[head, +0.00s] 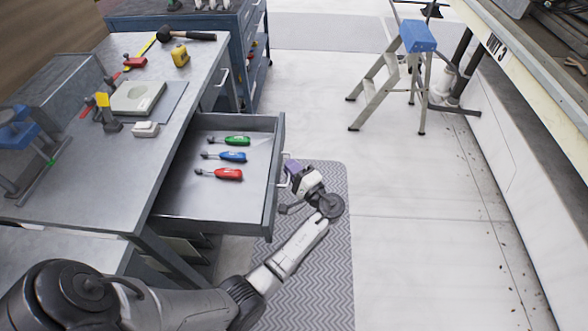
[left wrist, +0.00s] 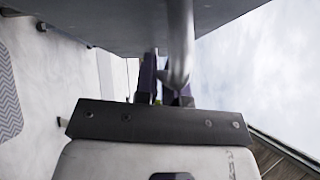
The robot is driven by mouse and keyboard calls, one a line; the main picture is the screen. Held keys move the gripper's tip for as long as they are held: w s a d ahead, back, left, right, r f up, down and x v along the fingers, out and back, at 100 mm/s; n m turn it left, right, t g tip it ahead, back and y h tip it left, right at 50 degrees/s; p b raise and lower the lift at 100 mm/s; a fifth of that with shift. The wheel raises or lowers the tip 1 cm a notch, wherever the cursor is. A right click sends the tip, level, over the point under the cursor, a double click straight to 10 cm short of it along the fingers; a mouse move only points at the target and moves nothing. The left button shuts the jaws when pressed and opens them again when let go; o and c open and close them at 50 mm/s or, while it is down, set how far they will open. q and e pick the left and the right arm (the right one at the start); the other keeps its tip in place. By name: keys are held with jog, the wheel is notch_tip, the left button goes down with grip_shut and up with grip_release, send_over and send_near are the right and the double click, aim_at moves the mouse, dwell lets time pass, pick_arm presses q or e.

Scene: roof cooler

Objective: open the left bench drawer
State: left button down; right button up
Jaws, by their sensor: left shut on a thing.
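The bench drawer (head: 215,212) nearer me is pulled well out from the bench, and its inside shows. Its metal handle (head: 285,160) is on the front panel (head: 275,185). My left gripper (head: 292,168) is at this handle and shut on it, in front of the panel. In the left wrist view the handle bar (left wrist: 181,45) runs down between the gripper's fingers (left wrist: 163,92), under the dark drawer front (left wrist: 110,22). The fingertips are partly hidden. My right gripper is in neither view.
Green (head: 237,140), blue (head: 233,156) and red (head: 228,174) screwdrivers lie in the drawer. Tools lie on the bench top (head: 80,185). A patterned mat (head: 335,270) is below my arm. A step stool (head: 390,75) stands farther off, with clear floor (head: 400,190) before it.

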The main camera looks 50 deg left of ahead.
pick_arm(q)
jog(key=shift+w, duration=0.1)
dwell(0.3)
jog(key=c, duration=1.2)
grip_release()
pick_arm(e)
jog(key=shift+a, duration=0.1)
pick_arm(q)
jog(key=shift+d, duration=0.15)
